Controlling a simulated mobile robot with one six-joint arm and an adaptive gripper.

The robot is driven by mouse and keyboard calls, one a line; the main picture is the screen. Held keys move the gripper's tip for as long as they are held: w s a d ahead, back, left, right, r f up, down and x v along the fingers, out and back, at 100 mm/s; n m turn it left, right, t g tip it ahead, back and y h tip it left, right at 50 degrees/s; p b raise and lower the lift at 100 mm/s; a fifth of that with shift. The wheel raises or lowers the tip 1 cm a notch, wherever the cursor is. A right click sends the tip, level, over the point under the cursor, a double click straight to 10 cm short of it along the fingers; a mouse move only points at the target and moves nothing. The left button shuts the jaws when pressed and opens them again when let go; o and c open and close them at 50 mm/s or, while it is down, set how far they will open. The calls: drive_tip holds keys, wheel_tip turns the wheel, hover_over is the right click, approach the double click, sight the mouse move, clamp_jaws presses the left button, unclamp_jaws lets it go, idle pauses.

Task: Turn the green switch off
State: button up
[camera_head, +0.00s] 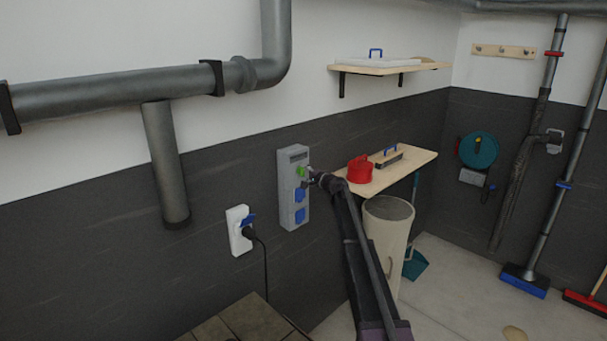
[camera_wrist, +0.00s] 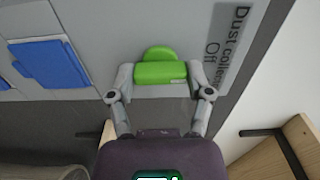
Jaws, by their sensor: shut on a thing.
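The green switch (camera_head: 301,171) sits on a grey wall panel (camera_head: 292,213), above two blue socket covers. In the wrist view the green switch (camera_wrist: 160,71) lies between the two fingers of my gripper (camera_wrist: 160,82), one finger at each end of it. The fingers are shut on the switch. A label beside it reads "Dust collec..." and "Off" (camera_wrist: 211,48), partly cut off. In the head view my gripper (camera_head: 309,175) reaches the panel from the right, and its fingers are too small to make out clearly.
A white socket (camera_head: 238,231) with a plugged black cable is left of the panel. A wooden surface (camera_head: 240,320) is below.

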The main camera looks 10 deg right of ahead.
drive_tip(key=shift+s+a, duration=0.1)
drive_tip(key=o, duration=1.1)
drive_tip(key=shift+o, duration=0.2)
drive_tip(key=shift+s+d, duration=0.2)
drive_tip(key=shift+d, duration=0.05)
drive_tip(key=v, duration=1.1)
drive_tip(key=shift+s, duration=0.15)
